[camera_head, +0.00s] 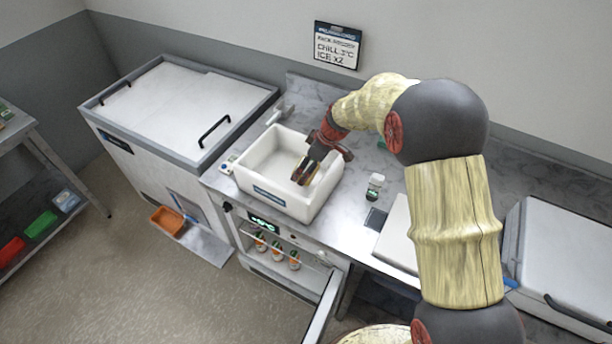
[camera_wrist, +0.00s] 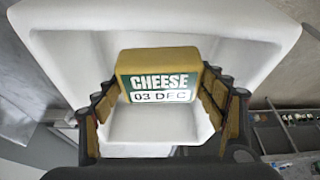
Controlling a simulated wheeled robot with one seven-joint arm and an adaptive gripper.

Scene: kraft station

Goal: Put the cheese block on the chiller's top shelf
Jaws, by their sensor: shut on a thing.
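The cheese block (camera_wrist: 160,62) is yellow with a green and white label reading "CHEESE 03 DEC". In the wrist view it sits between the two fingers of my gripper (camera_wrist: 163,105), which is shut on it. In the head view my gripper (camera_head: 305,172) is inside or just above the white bin (camera_head: 262,198); the block is mostly hidden there by the fingers. Whether the block touches the bin floor I cannot tell. The chiller (camera_head: 264,222) is under the counter below the bin. Its door (camera_head: 322,312) stands open, and several orange-labelled jars (camera_head: 277,249) show inside.
A small jar with a white lid (camera_head: 375,186) stands on the counter right of the bin. A large lidded chest (camera_head: 180,105) is at left, with an orange scoop bin (camera_head: 168,220) beside its front. The open chiller door juts into the floor space.

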